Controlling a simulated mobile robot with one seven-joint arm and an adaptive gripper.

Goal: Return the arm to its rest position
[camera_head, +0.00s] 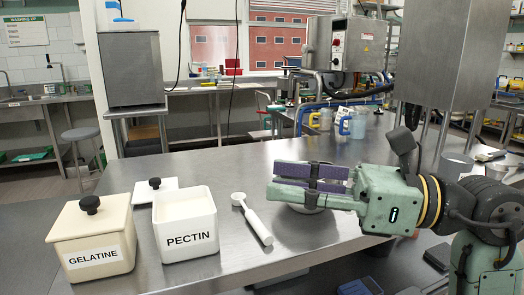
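My arm reaches in from the right edge, and my gripper (282,180) points left over the steel table.
On the steel table (215,268) stand a lidded GELATINE box (92,256) and an open PECTIN box (187,239) with white contents. A knobbed lid (155,190) lies behind them. A white scoop (252,219) lies between the PECTIN box and my gripper. A steel machine (450,55) stands behind my arm.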

